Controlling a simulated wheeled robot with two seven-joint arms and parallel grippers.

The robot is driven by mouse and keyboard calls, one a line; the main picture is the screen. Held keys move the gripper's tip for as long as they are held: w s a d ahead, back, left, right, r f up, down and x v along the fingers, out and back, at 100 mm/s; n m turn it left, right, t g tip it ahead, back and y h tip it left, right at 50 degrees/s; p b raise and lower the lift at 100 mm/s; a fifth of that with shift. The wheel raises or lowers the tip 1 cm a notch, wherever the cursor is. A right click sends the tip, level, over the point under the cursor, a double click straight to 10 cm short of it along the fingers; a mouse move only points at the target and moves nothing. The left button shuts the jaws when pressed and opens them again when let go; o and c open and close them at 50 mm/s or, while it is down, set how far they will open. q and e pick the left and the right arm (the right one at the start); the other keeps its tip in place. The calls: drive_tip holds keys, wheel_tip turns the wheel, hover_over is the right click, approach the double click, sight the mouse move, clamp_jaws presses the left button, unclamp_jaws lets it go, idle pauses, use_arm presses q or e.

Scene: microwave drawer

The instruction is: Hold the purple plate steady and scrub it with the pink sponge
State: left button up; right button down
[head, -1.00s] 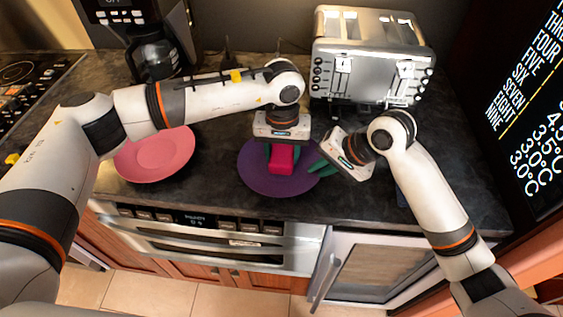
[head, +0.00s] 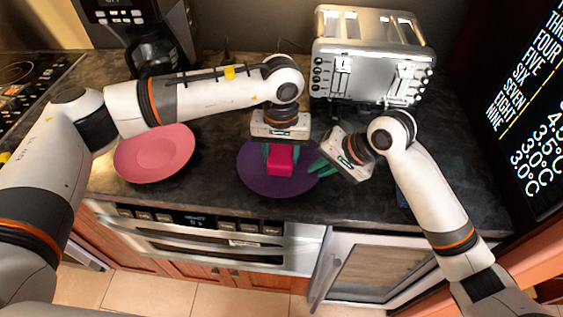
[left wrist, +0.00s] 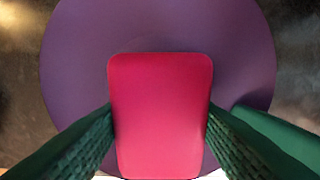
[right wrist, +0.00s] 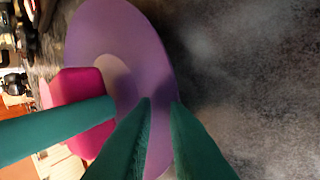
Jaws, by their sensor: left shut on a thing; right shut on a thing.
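The purple plate (head: 258,181) lies on the dark counter near its front edge, right of centre. My left gripper (head: 280,158) is shut on the pink sponge (head: 280,159) and holds it over the middle of the plate. In the left wrist view the sponge (left wrist: 160,115) sits between the two green fingers with the plate (left wrist: 75,70) below it. I cannot tell whether the sponge presses on the plate. My right gripper (head: 320,168) is shut on the plate's right rim. The right wrist view shows the rim (right wrist: 160,135) between its green fingertips.
A pink plate (head: 155,153) lies on the counter to the left. A silver toaster (head: 370,60) stands behind the right arm, and a coffee maker (head: 155,40) stands at the back left. An oven drawer (head: 215,240) is below the counter's front edge.

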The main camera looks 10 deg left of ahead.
use_arm(q)
drive_tip(key=shift+r, duration=2.2)
use_arm(e)
drive_tip(key=shift+d+f, duration=0.1)
use_arm(q)
drive_tip(key=a, duration=0.9)
drive_tip(key=shift+a, duration=0.1)
use_arm(e)
drive_tip(key=c, duration=1.4)
unclamp_jaws()
drive_tip(key=shift+o, duration=0.2)
drive_tip(key=v, duration=1.2)
